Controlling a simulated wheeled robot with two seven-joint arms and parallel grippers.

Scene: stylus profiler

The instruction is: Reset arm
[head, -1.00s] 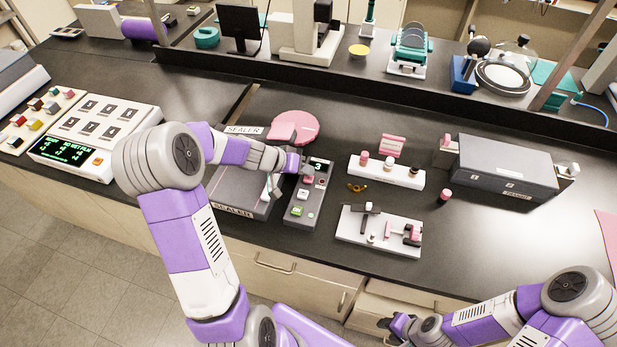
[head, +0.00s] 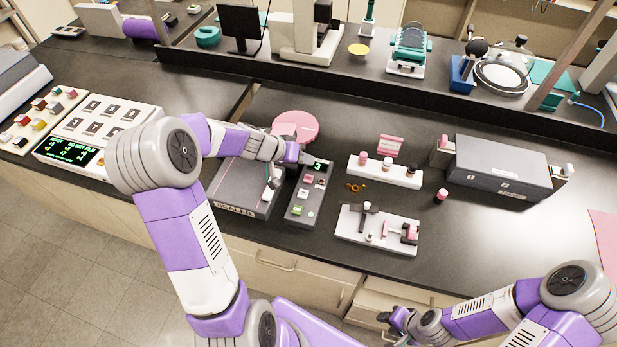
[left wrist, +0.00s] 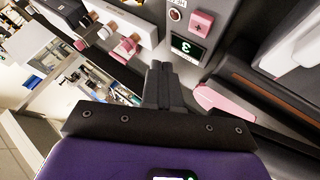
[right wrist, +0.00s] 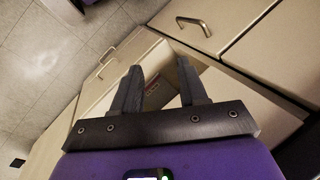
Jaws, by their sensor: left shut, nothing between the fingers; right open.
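The grey sealer (head: 222,188) lies on the bench with its front label facing me; my left arm covers part of its back. Beside it is a grey control box (head: 296,214) with pink, white and green buttons and a display (left wrist: 187,48) reading 3. My left gripper (head: 307,159) is shut and empty, just at the display end of the box. In the left wrist view its closed fingers (left wrist: 160,85) point toward the box; contact cannot be told. My right gripper (right wrist: 158,85) is open and empty, low in front of the cabinet drawers (right wrist: 230,25).
A pink disc (head: 295,124) lies behind the sealer. To the right are a white rack with bottles (head: 385,172), a white fixture plate (head: 377,231) and a grey case (head: 500,168). A button panel (head: 100,128) stands at left.

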